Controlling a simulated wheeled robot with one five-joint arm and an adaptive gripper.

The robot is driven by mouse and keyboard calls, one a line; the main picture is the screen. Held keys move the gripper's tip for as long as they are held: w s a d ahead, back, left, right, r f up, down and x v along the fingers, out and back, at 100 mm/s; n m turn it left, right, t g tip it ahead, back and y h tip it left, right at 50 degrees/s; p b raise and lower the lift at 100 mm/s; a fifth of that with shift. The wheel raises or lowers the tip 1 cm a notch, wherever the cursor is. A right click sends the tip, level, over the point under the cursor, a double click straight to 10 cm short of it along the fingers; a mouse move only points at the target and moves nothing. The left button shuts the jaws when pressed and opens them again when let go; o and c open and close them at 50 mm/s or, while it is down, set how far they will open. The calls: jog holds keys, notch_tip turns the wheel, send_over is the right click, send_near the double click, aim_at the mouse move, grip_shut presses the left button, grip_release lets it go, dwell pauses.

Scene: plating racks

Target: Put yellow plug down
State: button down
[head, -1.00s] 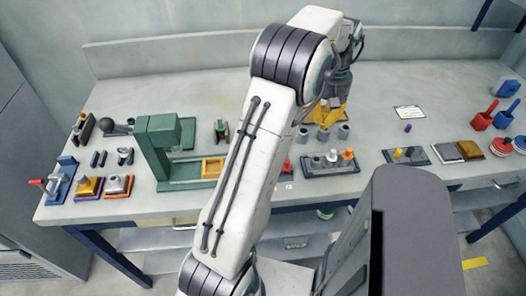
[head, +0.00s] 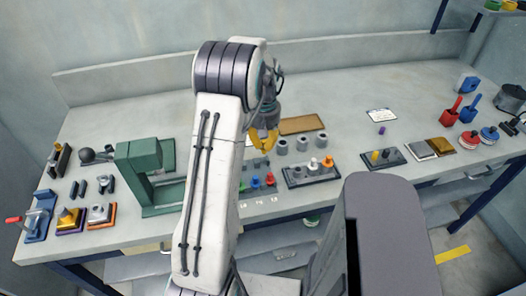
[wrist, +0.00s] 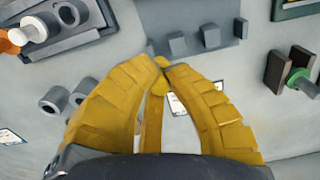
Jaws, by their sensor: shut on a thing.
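My gripper (head: 264,142) has yellow fingers and is over the bench, near the grey cylinders. In the wrist view its fingertips (wrist: 160,72) meet, shut on a small yellow piece, the yellow plug (wrist: 161,61). Only part of the plug shows between the fingers. It is hard to tell from the yellow fingers, and I cannot make it out in the head view. In the wrist view a grey rack (wrist: 215,58) with grey blocks lies beyond the fingertips. Whether the plug touches anything below is not clear.
Grey hollow cylinders (head: 302,142) stand beside the gripper. A dark rack (head: 325,174) holds grey, white and orange plugs. Another rack (head: 402,156) holds a yellow peg. A green press-like frame (head: 140,160) stands left.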

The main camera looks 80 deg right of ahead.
aim_at(263, 148)
jog(key=shift+w+f, duration=0.15)
jog(key=shift+f, duration=0.15)
jog(key=shift+f+p, duration=0.35)
jog(key=shift+f, duration=1.45)
jog(key=shift+f, duration=0.1)
jog(key=shift+f+b, duration=0.4)
jog(key=shift+b, duration=0.05)
jog(key=shift+f, duration=0.1)
jog(key=c, duration=1.4)
grip_release()
